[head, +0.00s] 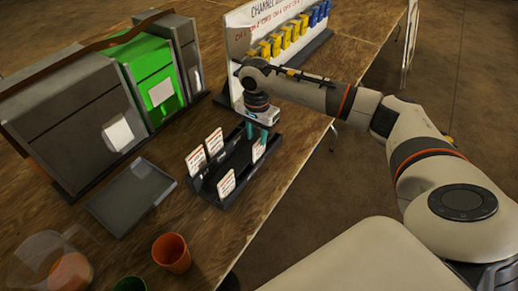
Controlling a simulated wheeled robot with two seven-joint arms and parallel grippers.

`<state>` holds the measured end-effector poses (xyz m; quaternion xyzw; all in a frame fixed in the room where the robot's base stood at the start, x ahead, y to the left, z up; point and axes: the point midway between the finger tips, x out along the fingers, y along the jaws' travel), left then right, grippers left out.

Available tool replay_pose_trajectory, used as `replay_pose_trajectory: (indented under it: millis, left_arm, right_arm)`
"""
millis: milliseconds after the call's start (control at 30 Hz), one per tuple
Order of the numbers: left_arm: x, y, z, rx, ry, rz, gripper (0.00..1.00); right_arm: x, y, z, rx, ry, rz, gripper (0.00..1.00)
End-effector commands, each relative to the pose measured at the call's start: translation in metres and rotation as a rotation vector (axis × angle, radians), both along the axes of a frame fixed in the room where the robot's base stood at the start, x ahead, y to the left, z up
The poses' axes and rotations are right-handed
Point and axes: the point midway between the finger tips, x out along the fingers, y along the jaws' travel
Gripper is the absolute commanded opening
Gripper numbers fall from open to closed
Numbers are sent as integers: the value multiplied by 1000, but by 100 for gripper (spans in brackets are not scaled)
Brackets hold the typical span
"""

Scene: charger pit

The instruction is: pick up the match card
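Several white cards with red writing stand upright in a dark card rack (212,187) on the wooden table. Two stand at the back, a left one (196,161) and a right one (214,141). A front left card (226,184) and a front right card (258,151) stand nearer me. I cannot read which is the match card. My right gripper (258,137) points down over the rack's right end, just above the front right card. Its teal fingers look apart, with nothing clearly held between them. My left gripper is out of view.
A dark tray (131,197) lies left of the rack. An orange cup (171,253), a green cup (130,284) and a clear pitcher (45,262) stand in front. Grey and green bins (151,77) stand behind. A white panel with yellow and blue pieces (237,45) stands behind my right gripper.

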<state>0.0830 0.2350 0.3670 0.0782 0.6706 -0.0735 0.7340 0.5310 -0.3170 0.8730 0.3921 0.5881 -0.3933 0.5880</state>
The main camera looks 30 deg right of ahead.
Motion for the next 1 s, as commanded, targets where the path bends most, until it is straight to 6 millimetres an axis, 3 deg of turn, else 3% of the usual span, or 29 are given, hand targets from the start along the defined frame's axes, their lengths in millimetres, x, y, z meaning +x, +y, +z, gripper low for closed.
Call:
replay_pose_trajectory:
  millis: [167, 433, 733, 767, 933, 1000]
  left_arm:
    - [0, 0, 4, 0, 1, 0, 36]
    - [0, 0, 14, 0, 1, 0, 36]
    - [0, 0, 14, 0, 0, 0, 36]
    - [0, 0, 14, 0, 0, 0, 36]
    - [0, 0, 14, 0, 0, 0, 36]
    - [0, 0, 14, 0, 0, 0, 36]
  right_arm:
    - [-1, -1, -12, 0, 2, -2, 33]
    - [-3, -6, -51, 2, 2, -1, 33]
    - [-2, -6, -58, 1, -1, 0, 33]
    - [-2, -6, -58, 1, -1, 0, 31]
    - [-2, -6, -57, 1, -1, 0, 3]
    - [-2, -6, -57, 1, -1, -1, 0]
